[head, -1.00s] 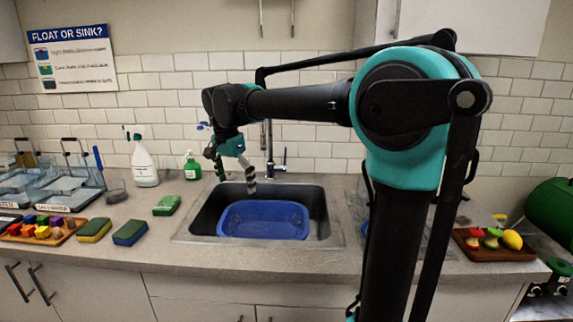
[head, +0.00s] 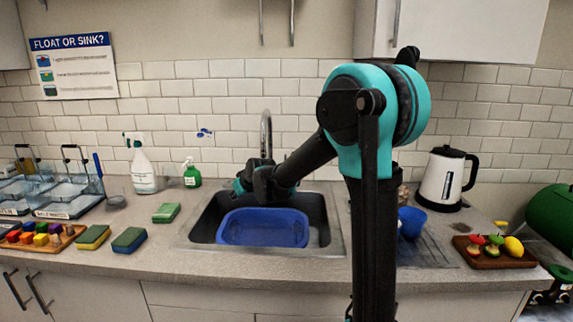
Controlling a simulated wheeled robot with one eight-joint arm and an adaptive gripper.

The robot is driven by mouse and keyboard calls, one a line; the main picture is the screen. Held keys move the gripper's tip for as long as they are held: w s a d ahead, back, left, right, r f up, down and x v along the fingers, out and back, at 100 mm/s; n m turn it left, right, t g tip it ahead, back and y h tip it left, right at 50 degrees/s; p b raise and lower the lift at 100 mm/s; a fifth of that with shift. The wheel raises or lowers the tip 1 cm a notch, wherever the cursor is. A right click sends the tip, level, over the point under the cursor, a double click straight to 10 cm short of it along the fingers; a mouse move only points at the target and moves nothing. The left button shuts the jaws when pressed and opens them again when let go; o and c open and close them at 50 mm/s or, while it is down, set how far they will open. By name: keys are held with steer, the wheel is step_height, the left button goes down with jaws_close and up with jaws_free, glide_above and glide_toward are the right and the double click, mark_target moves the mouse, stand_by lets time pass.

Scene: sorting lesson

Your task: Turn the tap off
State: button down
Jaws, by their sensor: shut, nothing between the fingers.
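The tap's tall metal spout (head: 265,128) rises behind the sink (head: 183,238). Its lower part and its lever are hidden behind my arm, so I cannot tell how the lever is turned. My gripper (head: 240,186), black and teal, is low over the back left of the sink, just left of and in front of the tap. It is shut and empty; its fingertips are hard to make out. I cannot tell whether it touches the tap. No running water is clearly visible.
A blue basin (head: 263,228) sits in the sink. A green soap bottle (head: 192,175) and a spray bottle (head: 143,170) stand left of it, with several sponges in front. A kettle (head: 441,180), blue cup (head: 411,222) and fruit board (head: 490,258) are at right.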

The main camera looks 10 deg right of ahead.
steer(key=d+r+n+t+h, duration=0.2)
steer(key=d+n+t, duration=0.4)
steer(key=d, duration=0.4)
steer(key=d+r+n+t+h, duration=0.25)
steer(key=d+n+t, duration=0.3)
steer(key=d, duration=0.55)
steer(key=w+r, duration=0.2)
steer(key=w, duration=1.1)
steer(key=shift+w+a, duration=0.25)
steer(key=shift+w, duration=0.15)
steer(key=shift+n+g, duration=0.25)
steer(key=shift+w+d+r, duration=0.1)
steer(key=shift+w+r, duration=0.15)
steer(key=shift+w, duration=0.3)
steer(key=shift+w+r, duration=0.25)
steer(key=shift+w, duration=0.25)
